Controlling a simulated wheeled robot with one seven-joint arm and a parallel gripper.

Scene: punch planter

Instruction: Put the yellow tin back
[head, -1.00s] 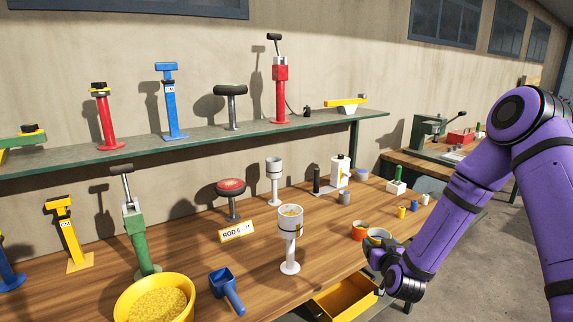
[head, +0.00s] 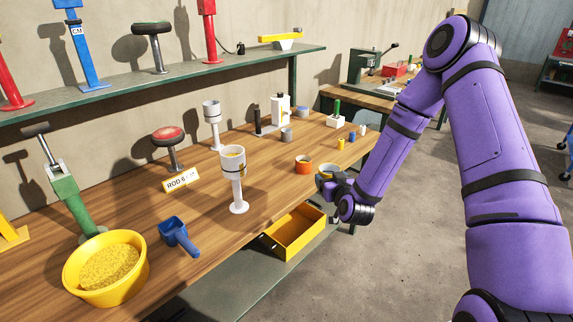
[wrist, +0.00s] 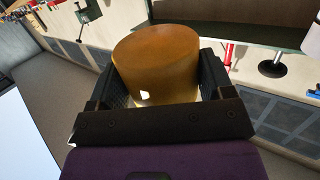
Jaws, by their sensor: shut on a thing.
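My gripper (wrist: 158,80) is shut on a yellow tin (wrist: 155,55), with a dark finger on each side of it in the wrist view. I cannot tell whether the held tin touches the bench. A small yellow piece (head: 340,144) stands farther back.
An open yellow drawer (head: 297,232) is below the bench edge, left of my gripper. A white cup on a stand (head: 233,165), a blue scoop (head: 176,233) and a yellow bowl (head: 135,275) are on the bench (head: 255,215).

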